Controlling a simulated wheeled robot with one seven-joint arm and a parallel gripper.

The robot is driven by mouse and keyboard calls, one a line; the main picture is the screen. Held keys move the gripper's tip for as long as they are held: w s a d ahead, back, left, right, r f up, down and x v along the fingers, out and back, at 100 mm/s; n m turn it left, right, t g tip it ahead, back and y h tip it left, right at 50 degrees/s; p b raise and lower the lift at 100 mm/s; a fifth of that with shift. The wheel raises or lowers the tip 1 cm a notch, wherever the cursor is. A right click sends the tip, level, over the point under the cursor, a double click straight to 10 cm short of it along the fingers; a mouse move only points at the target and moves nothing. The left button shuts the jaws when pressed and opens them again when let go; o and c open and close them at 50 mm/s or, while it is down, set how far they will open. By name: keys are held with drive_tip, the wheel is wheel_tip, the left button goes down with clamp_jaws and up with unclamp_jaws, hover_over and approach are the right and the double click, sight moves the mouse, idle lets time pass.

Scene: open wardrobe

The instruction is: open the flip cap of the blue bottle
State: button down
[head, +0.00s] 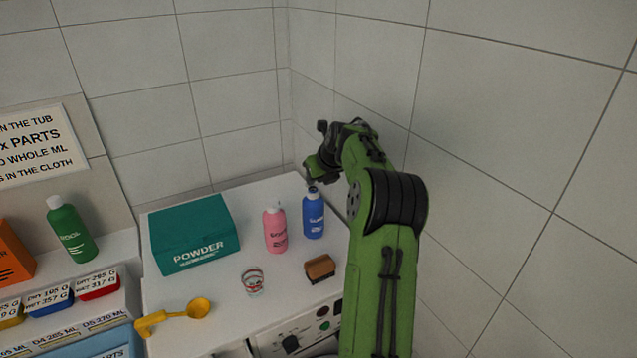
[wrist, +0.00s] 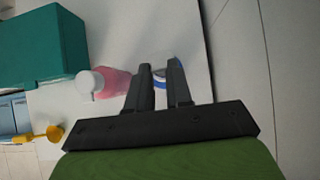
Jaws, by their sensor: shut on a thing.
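The blue bottle (head: 314,223) stands upright on the white top near the back corner, just right of a pink bottle (head: 275,228). My gripper (head: 312,186) comes down from above onto its top and is shut on the cap. The fingers hide most of the cap, so I cannot tell whether the flip lid is up or down. In the wrist view, a bit of blue and white (wrist: 160,79) shows between the two fingers (wrist: 161,78), and the pink bottle with its white cap (wrist: 90,83) lies to their left.
A teal powder box (head: 195,235) stands left of the bottles. A glass (head: 253,282), a brown brush (head: 320,269) and a yellow scoop (head: 178,315) lie in front. A green bottle (head: 72,232) stands further left. Tiled walls close the back and right.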

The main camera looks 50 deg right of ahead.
drive_tip(key=shift+w+d+r+g+y, duration=0.1)
drive_tip(key=shift+w+g+y, duration=0.25)
drive_tip(key=shift+g, duration=0.45)
drive_tip(key=c, duration=1)
unclamp_jaws()
drive_tip(key=shift+r, duration=0.1)
drive_tip(key=v, duration=1.5)
drive_tip(key=shift+r, duration=0.35)
